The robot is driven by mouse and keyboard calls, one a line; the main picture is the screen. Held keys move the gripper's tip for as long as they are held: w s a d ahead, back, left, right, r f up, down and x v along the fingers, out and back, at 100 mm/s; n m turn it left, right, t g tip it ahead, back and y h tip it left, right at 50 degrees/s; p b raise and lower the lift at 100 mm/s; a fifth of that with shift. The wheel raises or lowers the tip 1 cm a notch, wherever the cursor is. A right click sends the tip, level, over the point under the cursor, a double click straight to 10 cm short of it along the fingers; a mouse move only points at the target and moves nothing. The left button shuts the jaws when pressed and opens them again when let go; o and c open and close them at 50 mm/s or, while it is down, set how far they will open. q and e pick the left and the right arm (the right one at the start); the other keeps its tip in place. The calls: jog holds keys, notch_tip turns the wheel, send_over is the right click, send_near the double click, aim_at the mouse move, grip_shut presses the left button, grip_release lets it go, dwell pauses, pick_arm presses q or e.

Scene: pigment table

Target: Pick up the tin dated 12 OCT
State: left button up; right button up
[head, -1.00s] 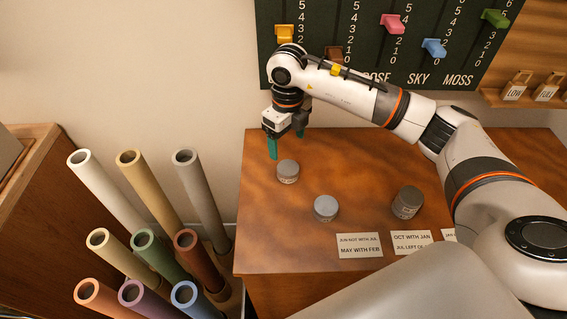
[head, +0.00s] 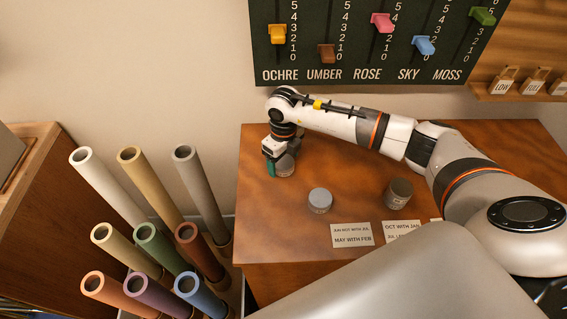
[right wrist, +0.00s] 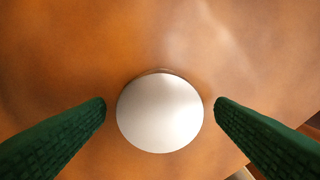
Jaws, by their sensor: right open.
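Three small round tins stand on the wooden table (head: 450,150). The far-left grey tin (head: 285,166) is partly hidden by my right gripper (head: 276,166). Its pale round lid (right wrist: 160,113) shows in the right wrist view, between the two green fingers (right wrist: 160,108). The fingers are open, with a gap on each side of the lid. A grey tin (head: 320,200) stands in the front middle, and a darker tin (head: 398,193) stands to its right. I cannot read a date on any tin. My left gripper is not in view.
Cards with month notes, such as "MAY WITH FEB" (head: 352,234) and "OCT WITH JAN" (head: 403,231), lie at the table's front edge. Several coloured tubes (head: 150,245) stand left of the table. A slider board (head: 375,50) and a shelf (head: 520,90) are on the wall behind.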

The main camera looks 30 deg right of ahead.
jog(key=c, duration=1.1)
jog(key=shift+r, duration=0.1)
